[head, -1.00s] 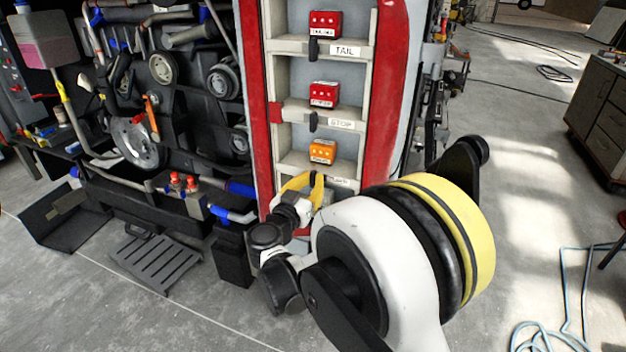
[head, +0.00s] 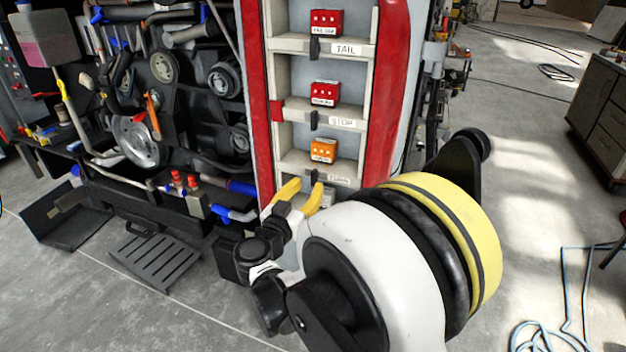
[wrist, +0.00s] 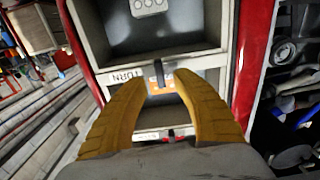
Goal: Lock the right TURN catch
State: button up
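The TURN catch (head: 315,176) is a small dark tab on the front lip of the lowest visible shelf, below an orange box (head: 323,151) and left of its label (head: 341,181). It looks upright in the head view. In the wrist view, which is upside down, the catch (wrist: 159,73) shows ahead, between the tips. The orange box (wrist: 163,86) lies beyond it, partly hidden. My gripper (head: 305,183) has yellow fingers, open and empty, just below the catch. In the wrist view the gripper (wrist: 172,80) has a clear gap between its fingers. Contact with the catch cannot be told.
Above are the STOP catch (head: 314,120) and TAIL catch (head: 314,48), each below a red box. Red rails (head: 391,100) flank the shelves. Dark machinery (head: 165,90) stands left. A blue hose (head: 565,300) lies on the open floor at right.

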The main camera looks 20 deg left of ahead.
jog(key=s, duration=0.7)
jog(key=shift+s+a, duration=0.25)
jog(key=shift+a, duration=0.05)
jog(key=w+d+r+n+t+y, duration=0.1)
jog(key=w+d+r+y, duration=0.1)
jog(key=r, duration=0.5)
jog(key=w+d+r+n+t+y, duration=0.1)
jog(key=w+d+r+y, duration=0.15)
jog(key=r, duration=0.45)
jog(key=d+r+n+g+y, duration=0.2)
jog(key=d+r+n+y, duration=0.3)
jog(key=d, duration=0.3)
jog(key=s+d+f+m+g+h, duration=0.2)
jog(key=s+d+f, duration=0.4)
jog(key=d, duration=0.3)
jog(key=s+d+f+m+g+h, duration=0.2)
jog(key=s+d+f+g, duration=0.3)
jog(key=s+d, duration=0.4)
jog(key=s+d+f+m+g+h, duration=0.2)
jog(key=s+d+f+g+h, duration=0.2)
jog(key=s+d+f, duration=0.3)
jog(key=s+d, duration=0.1)
jog(key=d, duration=0.3)
jog(key=shift+s+f, duration=0.15)
jog(key=shift+f, duration=0.05)
